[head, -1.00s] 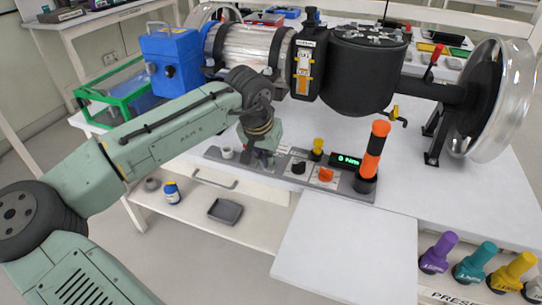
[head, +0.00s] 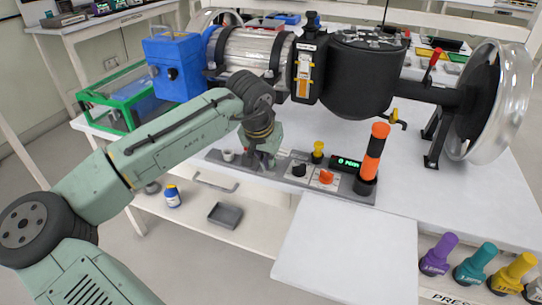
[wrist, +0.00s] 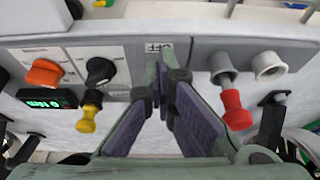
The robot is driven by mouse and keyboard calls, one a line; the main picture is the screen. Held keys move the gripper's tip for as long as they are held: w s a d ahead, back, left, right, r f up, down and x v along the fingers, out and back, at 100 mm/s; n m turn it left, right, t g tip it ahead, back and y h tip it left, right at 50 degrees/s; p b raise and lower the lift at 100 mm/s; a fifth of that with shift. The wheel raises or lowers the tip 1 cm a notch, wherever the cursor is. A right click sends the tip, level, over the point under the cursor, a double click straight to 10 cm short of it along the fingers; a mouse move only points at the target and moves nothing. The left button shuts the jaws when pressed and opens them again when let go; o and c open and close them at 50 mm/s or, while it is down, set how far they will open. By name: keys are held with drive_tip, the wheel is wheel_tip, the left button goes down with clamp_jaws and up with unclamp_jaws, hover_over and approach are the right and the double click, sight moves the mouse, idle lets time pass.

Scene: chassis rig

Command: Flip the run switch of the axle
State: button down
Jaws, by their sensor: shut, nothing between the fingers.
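The grey control panel (head: 218,159) lies along the front of the white bench, below the axle assembly (head: 360,75). My gripper (head: 264,161) is low over the panel's left part, between the white ring (head: 228,154) and the black knob (head: 298,169). In the wrist view my gripper (wrist: 166,75) is shut and empty, its tips at the panel beside a label reading OFF (wrist: 153,47). The run switch itself cannot be made out; the fingers cover the spot below that label. I cannot tell whether the tips touch anything.
A red-capped lever (wrist: 235,108) stands close beside the fingers. On their other side are an orange knob (wrist: 44,72), a yellow-capped lever (wrist: 86,118) and a green-lit display (wrist: 46,97). An orange and black post (head: 373,152) stands at the panel's right end.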

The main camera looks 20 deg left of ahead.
sight(274, 169)
drive_tip(key=shift+w+d+f, duration=0.15)
drive_tip(key=shift+d+f, duration=0.05)
drive_tip(key=shift+f, duration=0.35)
drive_tip(key=shift+w+d+f, duration=0.1)
drive_tip(key=shift+d+f, duration=0.05)
drive_tip(key=shift+f, duration=0.35)
drive_tip(key=shift+w+f+g, duration=0.3)
drive_tip(key=shift+w+f, duration=0.05)
drive_tip(key=shift+w, duration=0.15)
wheel_tip(274, 169, up, 2)
drive_tip(key=shift+w+a+r+p, duration=0.15)
drive_tip(key=shift+p, duration=1.05)
drive_tip(key=shift+w+p+v, duration=0.2)
drive_tip(key=shift+p+v, duration=0.5)
drive_tip(key=shift+v, duration=0.15)
drive_tip(key=shift+w+p+v, duration=0.15)
drive_tip(key=shift+p+v, duration=0.6)
drive_tip(key=shift+v, duration=0.1)
drive_tip(key=shift+w+p+v, duration=0.2)
drive_tip(key=shift+p+v, duration=0.5)
drive_tip(key=shift+v, duration=0.15)
drive_tip(key=shift+a+r, duration=0.15)
drive_tip(key=shift+r, duration=0.05)
